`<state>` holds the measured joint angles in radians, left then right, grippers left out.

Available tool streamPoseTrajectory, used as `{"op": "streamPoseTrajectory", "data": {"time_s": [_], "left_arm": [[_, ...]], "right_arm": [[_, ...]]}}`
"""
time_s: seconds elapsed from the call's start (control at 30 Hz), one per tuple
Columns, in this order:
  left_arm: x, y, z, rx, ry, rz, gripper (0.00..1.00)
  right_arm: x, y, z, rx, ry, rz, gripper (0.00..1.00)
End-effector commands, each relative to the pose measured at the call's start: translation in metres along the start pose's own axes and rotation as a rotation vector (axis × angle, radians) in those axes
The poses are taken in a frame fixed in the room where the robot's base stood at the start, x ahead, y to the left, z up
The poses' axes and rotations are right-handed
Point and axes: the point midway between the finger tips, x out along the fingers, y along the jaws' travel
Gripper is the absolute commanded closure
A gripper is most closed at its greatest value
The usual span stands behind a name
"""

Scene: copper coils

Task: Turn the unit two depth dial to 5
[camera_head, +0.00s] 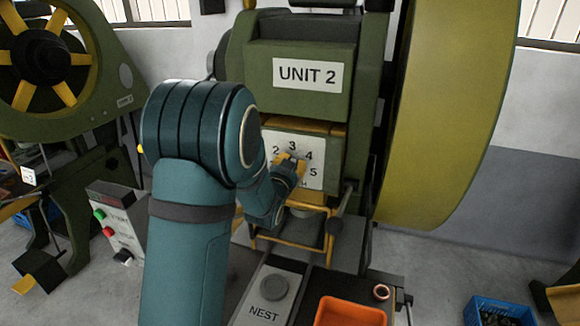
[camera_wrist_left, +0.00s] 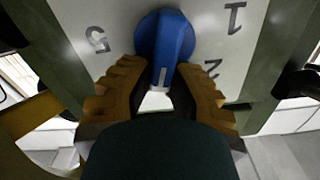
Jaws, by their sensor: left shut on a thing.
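The unit two machine carries a white dial plate (camera_head: 316,152) below its "UNIT 2" sign (camera_head: 308,74). The numbers 2, 3, 4 and 5 show around my left gripper (camera_head: 289,163), which covers the dial in the head view. In the left wrist view, the blue dial (camera_wrist_left: 165,35) sits between the yellow fingers of my left gripper (camera_wrist_left: 160,70), shut on it. Its white mark points down in that view, toward my palm, between the 5 and the 2. The fingers hide the numbers there. My right gripper is not in view.
An orange bin (camera_head: 350,312) and a "NEST" plate (camera_head: 268,300) are below the dial. A control box (camera_head: 118,222) with green and red buttons stands left of my arm. A large yellow-green wheel (camera_head: 455,110) rises at right. A blue crate (camera_head: 497,312) is on the floor.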

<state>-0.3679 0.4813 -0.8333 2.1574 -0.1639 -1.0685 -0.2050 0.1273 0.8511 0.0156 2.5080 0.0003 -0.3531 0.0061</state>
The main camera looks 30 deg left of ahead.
Motion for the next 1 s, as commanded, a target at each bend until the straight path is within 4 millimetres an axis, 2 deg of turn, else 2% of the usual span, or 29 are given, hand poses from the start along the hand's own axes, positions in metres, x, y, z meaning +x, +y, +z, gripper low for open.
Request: {"op": "streamPoseTrajectory", "data": {"time_s": [0.4,1.0], "left_arm": [[0.001,0.01,0.001,0.395,0.006,-0.002,1.0],[0.001,0.021,0.01,0.967,0.004,-0.003,1.0]], "right_arm": [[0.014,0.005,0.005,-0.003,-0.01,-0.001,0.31],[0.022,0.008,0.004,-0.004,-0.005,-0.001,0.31]]}}
